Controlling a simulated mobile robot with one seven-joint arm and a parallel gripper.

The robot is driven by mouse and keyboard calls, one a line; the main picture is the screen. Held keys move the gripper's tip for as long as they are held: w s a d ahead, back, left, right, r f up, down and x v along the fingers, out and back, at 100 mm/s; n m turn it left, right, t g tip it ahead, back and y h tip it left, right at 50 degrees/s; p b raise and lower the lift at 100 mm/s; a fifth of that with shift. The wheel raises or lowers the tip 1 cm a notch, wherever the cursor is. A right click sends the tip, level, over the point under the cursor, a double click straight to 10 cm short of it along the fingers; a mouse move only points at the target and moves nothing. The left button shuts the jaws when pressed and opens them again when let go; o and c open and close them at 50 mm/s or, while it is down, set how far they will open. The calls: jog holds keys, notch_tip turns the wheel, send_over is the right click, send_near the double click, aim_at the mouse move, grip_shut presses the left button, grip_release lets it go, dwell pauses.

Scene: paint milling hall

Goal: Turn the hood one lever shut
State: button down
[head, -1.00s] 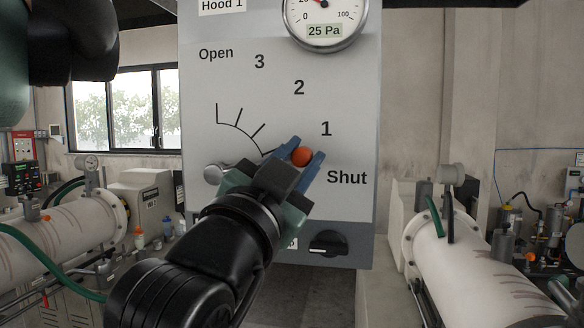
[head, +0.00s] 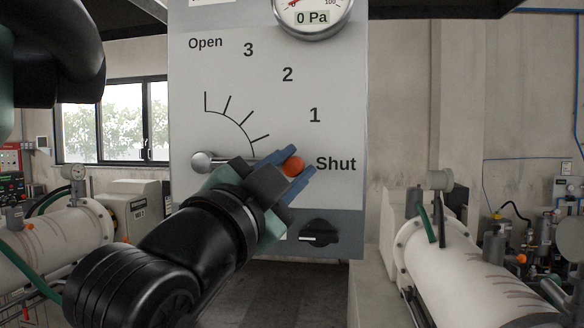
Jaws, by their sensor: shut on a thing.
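The hood one lever has an orange knob (head: 293,167) at its end and a round silver pivot (head: 203,162) at the left. The lever lies about level, with its knob beside the word Shut (head: 336,164) on the grey panel (head: 330,60). My gripper (head: 295,172) is shut on the orange knob, one blue finger above it and one below. My gripper hides part of the lever's rod. The gauge (head: 312,14) at the top of the panel reads 0 Pa.
A black rotary knob (head: 319,233) sits on the panel's lower dark strip, just below my gripper. White cylindrical mills stand at the left (head: 60,240) and right (head: 470,265). A window (head: 115,120) is behind.

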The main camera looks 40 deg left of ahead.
jog(key=c, duration=0.6)
grip_release()
jog(key=shift+f, duration=0.15)
jog(key=b+v, duration=0.4)
jog(key=v, duration=0.9)
jog(key=shift+w, duration=0.1)
jog(key=w+d+r+n+t+h, duration=0.1)
jog(key=d+n+t, duration=0.1)
jog(key=d, duration=0.6)
jog(key=w+d+r+n+t+h, duration=0.1)
jog(key=w+d+n+t+h, duration=0.1)
jog(key=d, duration=0.6)
jog(key=w+d+r+n+t+h, duration=0.1)
jog(key=w+d+n+t+h, duration=0.1)
jog(key=d, duration=0.7)
jog(key=shift+w+d+r+n+t, duration=0.1)
jog(key=shift+w+d+n+t, duration=0.1)
jog(key=shift+n+t, duration=0.3)
